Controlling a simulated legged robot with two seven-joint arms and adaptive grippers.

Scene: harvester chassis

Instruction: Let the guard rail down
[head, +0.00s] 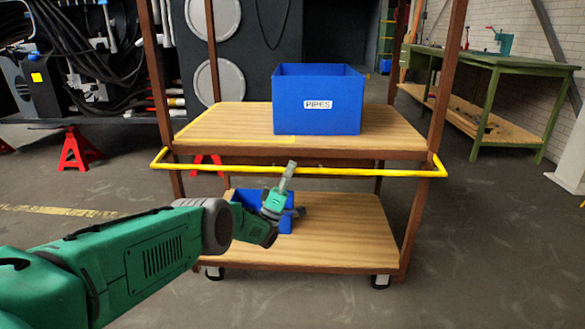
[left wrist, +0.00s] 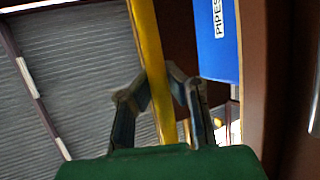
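The guard rail (head: 360,171) is a yellow bar across the near side of a brown-framed cart, just below its upper shelf. It is level, with its bent ends at the cart's near posts. My left gripper (head: 290,168) is at the middle of the rail. In the left wrist view the yellow rail (left wrist: 147,40) runs between the two fingers of my left gripper (left wrist: 160,76). The fingertips close in on both sides of the rail and appear shut on it. My right gripper is not in view.
A blue crate labelled PIPES (head: 318,92) stands on the upper wooden shelf (head: 225,127). A smaller blue bin (head: 250,197) sits on the lower shelf (head: 335,245), partly behind my arm. A green workbench (head: 490,62) stands at right, a red jack stand (head: 78,150) at left.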

